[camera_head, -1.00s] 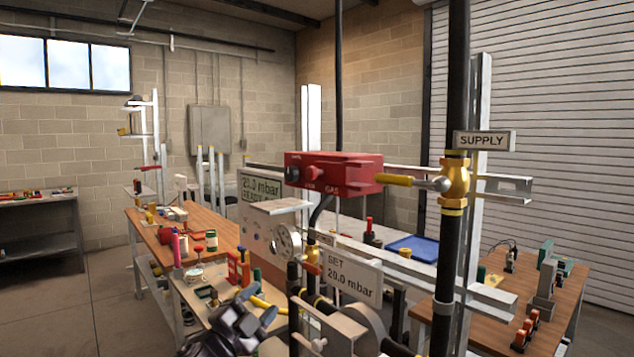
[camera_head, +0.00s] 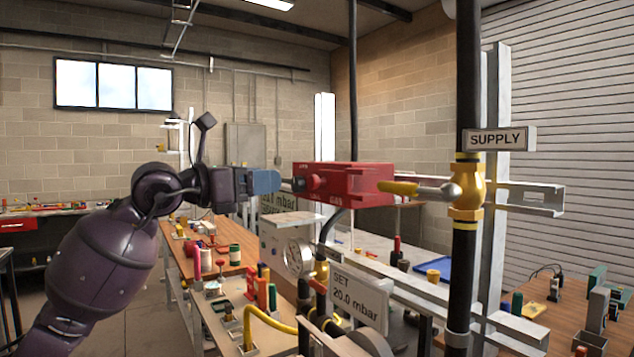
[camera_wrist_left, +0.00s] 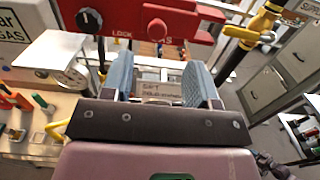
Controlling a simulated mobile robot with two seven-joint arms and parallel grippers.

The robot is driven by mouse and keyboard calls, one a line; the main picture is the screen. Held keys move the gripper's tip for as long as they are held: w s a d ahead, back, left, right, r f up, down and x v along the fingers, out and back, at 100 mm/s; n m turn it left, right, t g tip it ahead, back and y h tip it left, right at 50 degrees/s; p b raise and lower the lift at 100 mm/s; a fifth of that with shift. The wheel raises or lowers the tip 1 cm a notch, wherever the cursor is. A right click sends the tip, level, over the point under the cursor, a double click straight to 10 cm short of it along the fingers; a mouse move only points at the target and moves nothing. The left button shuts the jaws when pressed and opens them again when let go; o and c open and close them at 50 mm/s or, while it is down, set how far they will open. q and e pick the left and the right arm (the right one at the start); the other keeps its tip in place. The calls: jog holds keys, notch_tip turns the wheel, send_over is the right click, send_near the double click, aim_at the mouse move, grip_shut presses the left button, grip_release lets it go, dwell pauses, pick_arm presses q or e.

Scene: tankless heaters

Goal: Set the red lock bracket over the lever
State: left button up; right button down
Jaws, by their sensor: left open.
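The red lock bracket (camera_head: 343,182) is a long red block with a round knob and white lettering. Its right end meets the yellow-sleeved lever (camera_head: 400,187) of the brass valve on the black pipe; I cannot tell how far it covers the lever. In the left wrist view the bracket (camera_wrist_left: 150,20) lies across the top, beyond the fingers, and the yellow lever (camera_wrist_left: 240,33) is at its right. My left gripper (camera_head: 266,182), with blue fingers, is just left of the bracket. In the wrist view it is open, with nothing between its fingers (camera_wrist_left: 160,80).
The brass valve (camera_head: 467,187) sits on the black pipe under a SUPPLY sign (camera_head: 499,139). A gauge (camera_head: 299,256) and SET sign (camera_head: 358,302) stand below the bracket. A wooden bench (camera_head: 230,262) with small parts is behind. Metal rails run right of the pipe.

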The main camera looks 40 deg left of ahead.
aim_at(310, 180)
pick_arm(q)
jog(key=x, duration=0.7)
jog(key=f+x, duration=0.1)
jog(key=x, duration=0.2)
jog(key=shift+w+p, duration=0.35)
jog(key=shift+p, duration=0.05)
jog(key=shift+c, duration=0.2)
grip_shut()
